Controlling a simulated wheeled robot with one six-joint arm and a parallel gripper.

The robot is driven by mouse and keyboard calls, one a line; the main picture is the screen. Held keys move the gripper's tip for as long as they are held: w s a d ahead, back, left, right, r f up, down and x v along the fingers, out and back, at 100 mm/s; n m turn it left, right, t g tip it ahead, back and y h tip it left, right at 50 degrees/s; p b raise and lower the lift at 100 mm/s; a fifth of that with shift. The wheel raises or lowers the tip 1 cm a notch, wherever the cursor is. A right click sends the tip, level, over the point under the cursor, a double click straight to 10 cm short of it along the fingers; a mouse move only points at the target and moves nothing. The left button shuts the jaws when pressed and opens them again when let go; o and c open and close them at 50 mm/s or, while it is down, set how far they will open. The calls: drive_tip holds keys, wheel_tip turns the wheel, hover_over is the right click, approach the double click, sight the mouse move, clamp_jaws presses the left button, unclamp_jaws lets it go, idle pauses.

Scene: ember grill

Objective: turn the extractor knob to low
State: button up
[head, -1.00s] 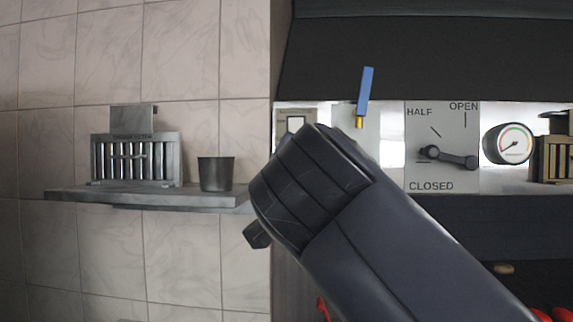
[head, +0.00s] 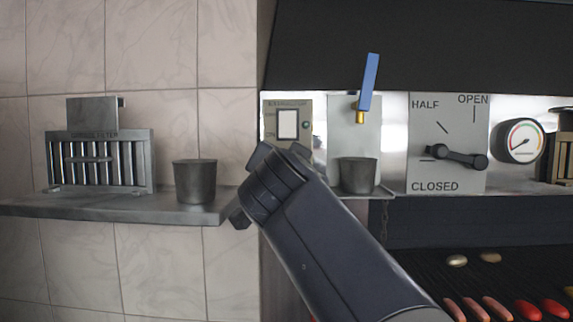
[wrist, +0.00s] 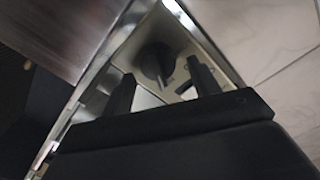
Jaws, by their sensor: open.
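The extractor knob (wrist: 156,62) is dark and round with a raised grip, on a pale panel in the wrist view. My gripper (wrist: 161,76) is open, its two dark fingers on either side of the knob in that picture. I cannot tell whether they touch it. In the head view my arm covers the lower part of the extractor panel (head: 270,104), so the knob does not show there. The knob's exact setting is not readable.
A blue-handled tap (head: 369,82) stands above a metal cup (head: 358,174) right of my arm. Farther right are a HALF/OPEN/CLOSED lever (head: 460,157) and a gauge (head: 520,140). A shelf (head: 120,206) at left holds a cup (head: 195,181) and a filter (head: 100,162). Food lies on the grill (head: 450,285).

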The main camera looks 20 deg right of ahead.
drive_tip(key=shift+c, duration=0.5)
drive_tip(key=c, duration=0.9)
drive_tip(key=shift+n, duration=0.3)
drive_tip(key=shift+w+a+f+n, duration=0.15)
drive_tip(key=shift+a+n, duration=0.1)
drive_tip(key=shift+n, duration=3.65)
drive_tip(key=shift+a+f+n, duration=0.1)
drive_tip(key=shift+a+n, duration=0.1)
drive_tip(key=shift+n, duration=3.7)
drive_tip(key=shift+w+a+f+n, duration=0.15)
drive_tip(key=shift+a+n, duration=0.1)
drive_tip(key=shift+n, duration=3.65)
drive_tip(key=shift+s, duration=0.1)
